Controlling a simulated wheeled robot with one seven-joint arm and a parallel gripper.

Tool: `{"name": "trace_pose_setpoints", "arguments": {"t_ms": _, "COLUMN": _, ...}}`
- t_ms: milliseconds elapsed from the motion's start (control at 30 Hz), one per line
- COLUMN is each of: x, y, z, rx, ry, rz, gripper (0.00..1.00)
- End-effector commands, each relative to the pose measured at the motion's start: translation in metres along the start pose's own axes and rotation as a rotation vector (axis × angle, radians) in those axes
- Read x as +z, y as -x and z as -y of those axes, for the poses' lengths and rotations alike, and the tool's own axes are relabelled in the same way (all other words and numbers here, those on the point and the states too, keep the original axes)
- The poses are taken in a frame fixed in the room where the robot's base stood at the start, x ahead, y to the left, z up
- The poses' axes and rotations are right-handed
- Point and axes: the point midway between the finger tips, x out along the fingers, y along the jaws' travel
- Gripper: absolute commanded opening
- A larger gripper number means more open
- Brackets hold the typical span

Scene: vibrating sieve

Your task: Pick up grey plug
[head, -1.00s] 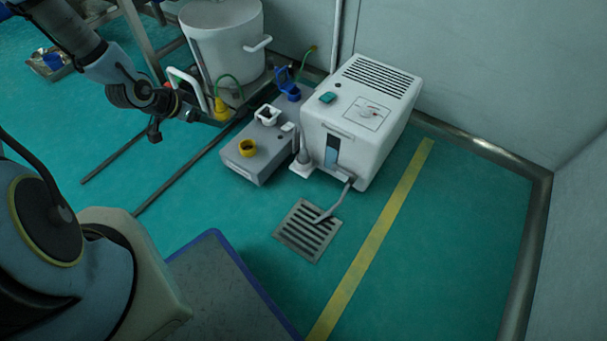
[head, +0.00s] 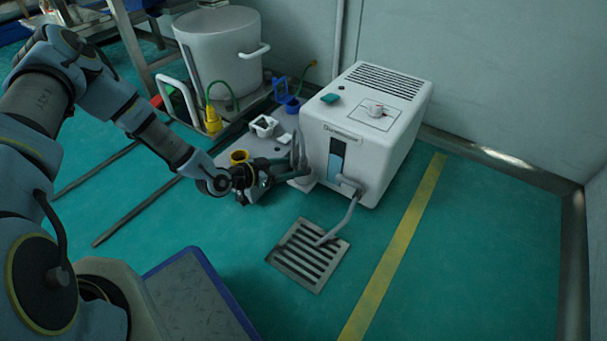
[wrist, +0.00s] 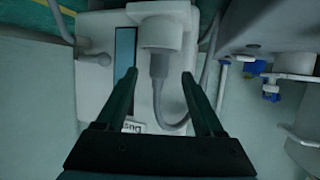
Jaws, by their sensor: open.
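The grey plug (wrist: 159,65) shows in the wrist view, seated at a white holder (wrist: 160,30) on the front of the white machine (wrist: 95,25), with a grey cable curving away from it. In the head view, the plug (head: 301,150) stands at the left of the machine (head: 385,120), partly hidden near my gripper (head: 292,172). My gripper is open and empty, and reaches in from the left. In the wrist view, its two fingers (wrist: 159,78) lie either side of the plug, apart from it. How deep the fingertips reach around it is hard to tell.
A yellow plug (head: 213,120) stands by a white drum (head: 222,60). A hose runs to a floor drain (head: 308,255).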

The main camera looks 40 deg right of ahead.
Motion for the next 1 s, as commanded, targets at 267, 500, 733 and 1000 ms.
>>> {"name": "trace_pose_setpoints", "arguments": {"t_ms": 267, "x": 0.004, "y": -0.023, "z": -0.001, "rx": 0.000, "ry": 0.000, "rz": 0.000, "gripper": 0.69}}
{"name": "trace_pose_setpoints", "arguments": {"t_ms": 500, "x": 0.007, "y": -0.056, "z": -0.002, "rx": 0.002, "ry": -0.001, "rz": 0.001, "gripper": 0.69}}
{"name": "trace_pose_setpoints", "arguments": {"t_ms": 733, "x": 0.003, "y": -0.061, "z": -0.001, "rx": 0.001, "ry": 0.001, "rz": 0.001, "gripper": 0.69}}
{"name": "trace_pose_setpoints", "arguments": {"t_ms": 1000, "x": 0.003, "y": -0.061, "z": -0.001, "rx": 0.001, "ry": 0.000, "rz": 0.001, "gripper": 0.45}}
